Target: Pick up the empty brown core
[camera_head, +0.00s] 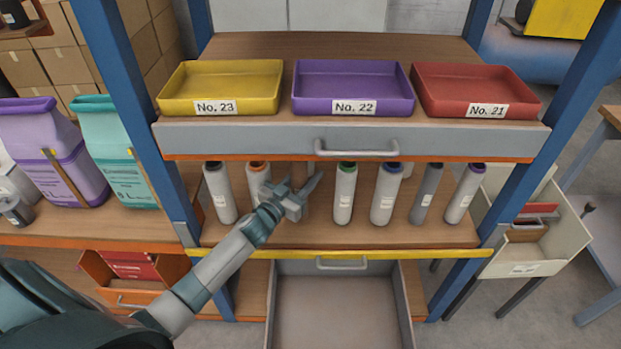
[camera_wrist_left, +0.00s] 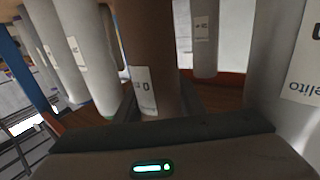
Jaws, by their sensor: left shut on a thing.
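The brown core (camera_wrist_left: 152,45) stands upright between my left gripper's fingers in the left wrist view, with a small white label low on it. In the head view the brown core (camera_head: 300,172) is mostly hidden behind my left gripper (camera_head: 303,193). The gripper is shut on the core at the middle shelf, between the orange-topped roll (camera_head: 258,182) and the green-topped roll (camera_head: 345,194). My right gripper is not in view.
A drawer (camera_head: 350,139) with yellow, purple and red trays is above. An open empty drawer (camera_head: 335,315) is below.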

